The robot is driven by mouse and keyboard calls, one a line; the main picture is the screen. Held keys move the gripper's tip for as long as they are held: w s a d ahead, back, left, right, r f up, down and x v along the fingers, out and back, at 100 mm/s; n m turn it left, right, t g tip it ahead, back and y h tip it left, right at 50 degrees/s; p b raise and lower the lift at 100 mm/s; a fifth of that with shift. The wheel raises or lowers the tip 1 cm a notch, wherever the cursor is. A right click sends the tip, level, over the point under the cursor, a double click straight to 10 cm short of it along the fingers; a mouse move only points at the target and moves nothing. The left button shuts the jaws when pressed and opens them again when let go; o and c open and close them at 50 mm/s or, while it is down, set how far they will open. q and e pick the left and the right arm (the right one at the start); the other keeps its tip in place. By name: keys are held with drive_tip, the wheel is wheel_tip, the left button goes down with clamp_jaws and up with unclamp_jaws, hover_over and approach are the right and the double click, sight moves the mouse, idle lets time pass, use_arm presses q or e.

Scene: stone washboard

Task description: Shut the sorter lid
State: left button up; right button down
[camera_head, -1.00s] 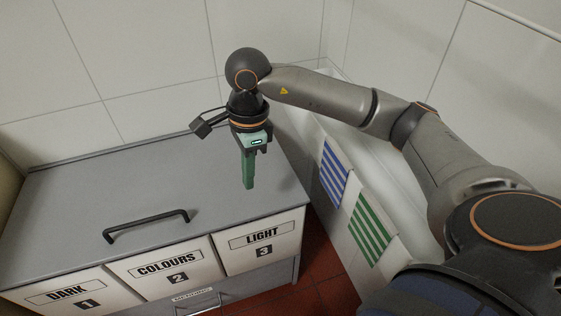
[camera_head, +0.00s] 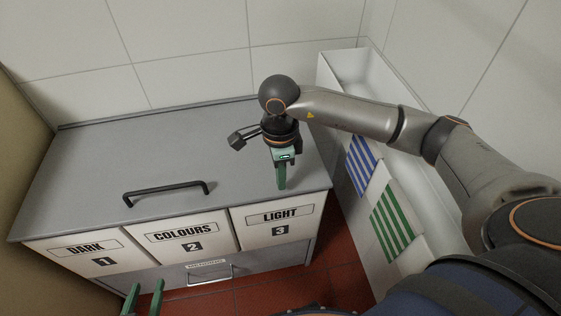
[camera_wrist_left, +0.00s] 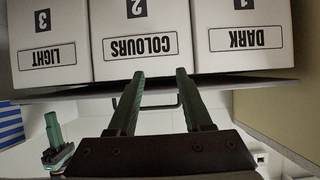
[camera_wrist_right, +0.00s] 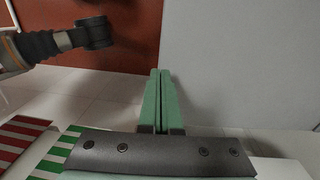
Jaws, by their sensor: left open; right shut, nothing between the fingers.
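The sorter's grey lid (camera_head: 100,165) lies flat over the three bins, with its black handle (camera_head: 166,192) near the front edge. No gap shows between lid and bins in the head view. My right gripper (camera_head: 281,187) is shut and empty, pointing down at the lid's right part; whether the tips touch it I cannot tell. The right wrist view shows its closed fingers (camera_wrist_right: 160,75) beside the grey lid surface (camera_wrist_right: 230,60). My left gripper (camera_head: 144,284) is open and empty, low in front of the sorter; the left wrist view shows its spread fingers (camera_wrist_left: 155,75).
Bins DARK (camera_head: 80,252), COLOURS (camera_head: 190,238) and LIGHT (camera_head: 275,220) face front above a grey drawer (camera_head: 240,272). A white tub (camera_head: 420,200) with a blue-striped cloth (camera_head: 361,166) and a green-striped cloth (camera_head: 391,222) stands to the right. Red floor (camera_head: 335,260) lies between.

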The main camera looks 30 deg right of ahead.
use_arm(q)
drive_tip(key=shift+w+r+t, duration=0.25)
drive_tip(key=shift+w+r, duration=0.1)
drive_tip(key=shift+r, duration=0.2)
drive_tip(key=shift+w+r+t, duration=0.25)
drive_tip(key=shift+w+r, duration=0.05)
drive_tip(key=shift+r, duration=0.2)
use_arm(e)
drive_tip(key=shift+f, duration=1.15)
